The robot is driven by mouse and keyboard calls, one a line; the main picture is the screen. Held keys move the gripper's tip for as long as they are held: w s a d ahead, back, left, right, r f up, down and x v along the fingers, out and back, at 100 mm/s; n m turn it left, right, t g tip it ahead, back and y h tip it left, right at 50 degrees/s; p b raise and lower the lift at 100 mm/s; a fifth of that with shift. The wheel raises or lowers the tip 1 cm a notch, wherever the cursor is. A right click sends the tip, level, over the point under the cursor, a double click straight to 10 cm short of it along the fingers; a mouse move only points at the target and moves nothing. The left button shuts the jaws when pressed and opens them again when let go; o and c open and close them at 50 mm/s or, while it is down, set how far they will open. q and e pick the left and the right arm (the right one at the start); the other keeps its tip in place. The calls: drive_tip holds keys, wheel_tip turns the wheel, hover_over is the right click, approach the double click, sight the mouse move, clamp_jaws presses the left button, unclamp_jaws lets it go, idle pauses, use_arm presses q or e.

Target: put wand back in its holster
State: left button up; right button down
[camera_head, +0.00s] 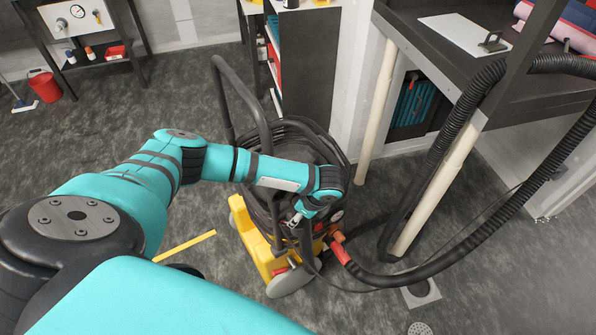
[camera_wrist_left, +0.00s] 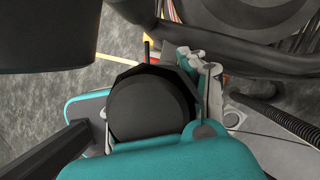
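The yellow and black extraction machine (camera_head: 262,250) stands on the floor in the middle of the head view, with a black hose coiled on its top. My left arm reaches over it, and my left gripper (camera_head: 300,214) is at its front side, close to dark upright tubes (camera_head: 277,215). In the left wrist view grey finger parts (camera_wrist_left: 212,88) show beside a large dark round part. Whether the fingers are closed on anything is hidden. I cannot single out the wand or its holster among the dark tubes. My right gripper is not in view.
A thick black hose (camera_head: 460,255) with a red-orange cuff (camera_head: 341,253) loops from the machine up to the dark bench (camera_head: 545,85) at right. A pale post (camera_head: 440,185) stands beside it. Open floor lies left, with a red bucket (camera_head: 45,87) far off.

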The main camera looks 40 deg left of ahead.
use_arm(q)
drive_tip(key=shift+o, duration=1.4)
drive_tip(key=shift+r, duration=0.1)
drive_tip(key=v, duration=1.1)
drive_tip(key=shift+d+r, duration=0.2)
drive_tip(key=shift+r, duration=0.15)
